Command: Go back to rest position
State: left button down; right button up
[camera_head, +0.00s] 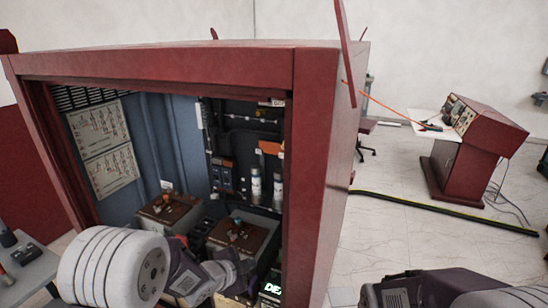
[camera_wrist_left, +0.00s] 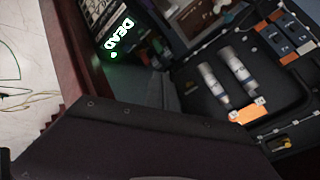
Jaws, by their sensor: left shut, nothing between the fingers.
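My left arm comes in from the left in the head view. Its left gripper (camera_head: 238,273) is at the front opening of a red cabinet (camera_head: 190,68), low and in front of the inner parts. The fingers are shut and hold nothing. In the left wrist view a large dark shape covers the lower part, and the fingertips cannot be made out. My right arm (camera_head: 450,288) shows only in part at the bottom right; its gripper is outside the picture.
Inside the cabinet are brown-topped blocks (camera_head: 240,234), pale cylinders (camera_head: 256,186) and an orange part (camera_head: 270,147). A red console (camera_head: 465,155) stands at right. A black-yellow cable (camera_head: 420,201) crosses the open floor.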

pick_arm(q)
jog(key=s+a+r+n+y, duration=0.25)
jog(key=s+a+n, duration=0.2)
jog(key=a, duration=0.25)
jog(key=s+a+f+n+g+y, duration=0.1)
jog(key=s+a+f+n+g, duration=0.1)
jog(key=s+n, duration=0.4)
jog(key=s+a+f+n+g+y, duration=0.1)
jog(key=s+f+n+g, duration=0.3)
jog(key=s, duration=0.8)
jog(key=shift+a+n+g, duration=0.35)
jog(key=shift+n+g, duration=0.5)
jog(key=shift+g, duration=0.15)
